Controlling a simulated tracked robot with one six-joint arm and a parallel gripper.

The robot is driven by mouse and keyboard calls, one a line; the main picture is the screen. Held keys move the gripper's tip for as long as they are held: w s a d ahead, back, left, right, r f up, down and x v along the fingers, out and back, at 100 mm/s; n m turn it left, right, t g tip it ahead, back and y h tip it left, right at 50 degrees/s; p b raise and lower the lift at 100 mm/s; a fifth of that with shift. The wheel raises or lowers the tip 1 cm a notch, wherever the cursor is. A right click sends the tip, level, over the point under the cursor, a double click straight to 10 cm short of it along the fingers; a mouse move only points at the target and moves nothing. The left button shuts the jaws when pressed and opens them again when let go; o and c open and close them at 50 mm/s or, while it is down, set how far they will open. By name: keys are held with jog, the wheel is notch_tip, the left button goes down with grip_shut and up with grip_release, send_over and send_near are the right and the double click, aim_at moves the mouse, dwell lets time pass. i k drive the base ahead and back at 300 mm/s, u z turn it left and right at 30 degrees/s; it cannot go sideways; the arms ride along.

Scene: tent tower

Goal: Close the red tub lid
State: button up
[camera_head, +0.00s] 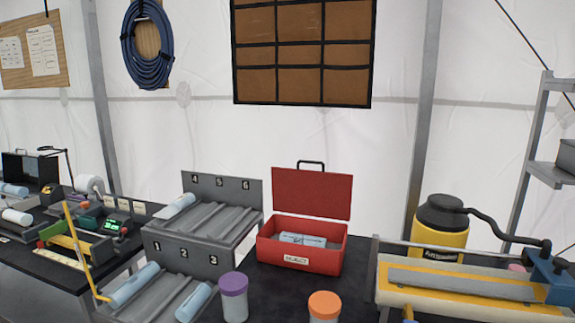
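The red tub (300,259) stands on the dark table in the middle of the view, with a white label on its front. Its red lid (311,193) is open and stands up at the back edge, with a black handle on top. A pale blue and white item (302,240) lies inside the tub. My gripper is not in view.
Grey numbered racks (187,250) with pale cylinders stand left of the tub. A purple-capped jar (234,297) and an orange-capped jar (324,306) stand in front. A yellow and grey machine (460,285) stands at right. Little table is bare around the tub.

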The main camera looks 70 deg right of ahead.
aim_at(322, 194)
jog(key=u, duration=0.6)
jog(key=k, duration=1.8)
jog(key=z, duration=0.7)
jog(key=i, duration=0.65)
jog(key=z, duration=0.05)
